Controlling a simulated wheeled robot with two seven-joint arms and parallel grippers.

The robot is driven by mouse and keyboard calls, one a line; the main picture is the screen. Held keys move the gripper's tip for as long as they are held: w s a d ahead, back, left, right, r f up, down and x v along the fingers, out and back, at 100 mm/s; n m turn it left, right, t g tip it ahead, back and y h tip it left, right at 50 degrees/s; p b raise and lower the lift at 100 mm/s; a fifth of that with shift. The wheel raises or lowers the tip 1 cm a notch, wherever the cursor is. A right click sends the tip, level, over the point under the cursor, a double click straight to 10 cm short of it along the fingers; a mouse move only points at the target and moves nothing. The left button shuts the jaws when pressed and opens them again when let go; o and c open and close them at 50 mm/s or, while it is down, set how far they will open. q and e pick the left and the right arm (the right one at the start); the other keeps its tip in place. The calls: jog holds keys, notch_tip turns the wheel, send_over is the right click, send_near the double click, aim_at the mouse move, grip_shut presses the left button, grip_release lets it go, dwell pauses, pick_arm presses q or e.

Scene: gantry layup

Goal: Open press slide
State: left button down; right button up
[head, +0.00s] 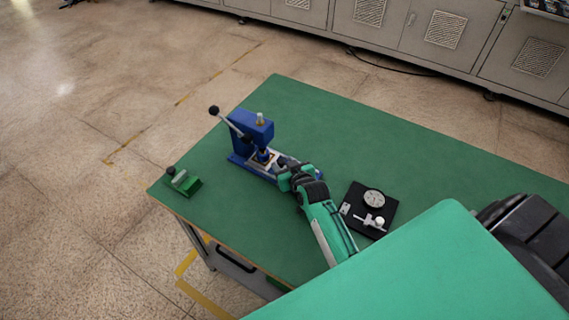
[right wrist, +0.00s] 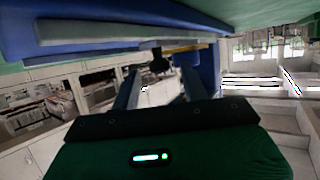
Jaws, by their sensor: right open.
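The blue arbor press (head: 253,130) stands on the green table, with its lever ending in a black ball knob (head: 214,110) at the upper left. The pale press slide (head: 265,160) lies low at the press's front, under the ram. My right gripper (head: 281,163) is at the front end of the slide and hides part of it. In the right wrist view, the open fingers (right wrist: 160,82) have a small dark knob (right wrist: 158,62) between or just beyond their tips. I cannot tell whether they touch it. My left gripper is not in view.
A black plate with a dial gauge (head: 374,198) lies right of my right forearm. A small green block fixture (head: 184,183) sits near the table's left corner. The green table (head: 330,125) is clear behind the press. Grey cabinets (head: 370,25) line the back.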

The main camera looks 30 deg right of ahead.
jog(key=shift+w, duration=0.1)
jog(key=shift+c, duration=0.3)
grip_shut()
jog(key=s+d+p, duration=0.1)
jog(key=s, duration=0.1)
jog(key=s+d+p, duration=0.1)
jog(key=s+d, duration=0.1)
jog(key=s, duration=0.1)
jog(key=s+d+p, duration=0.1)
jog(key=s, duration=0.1)
jog(key=shift+s+d, duration=0.25)
jog(key=shift+s, duration=0.05)
jog(key=shift+o, duration=0.3)
grip_release()
jog(key=shift+s, duration=0.1)
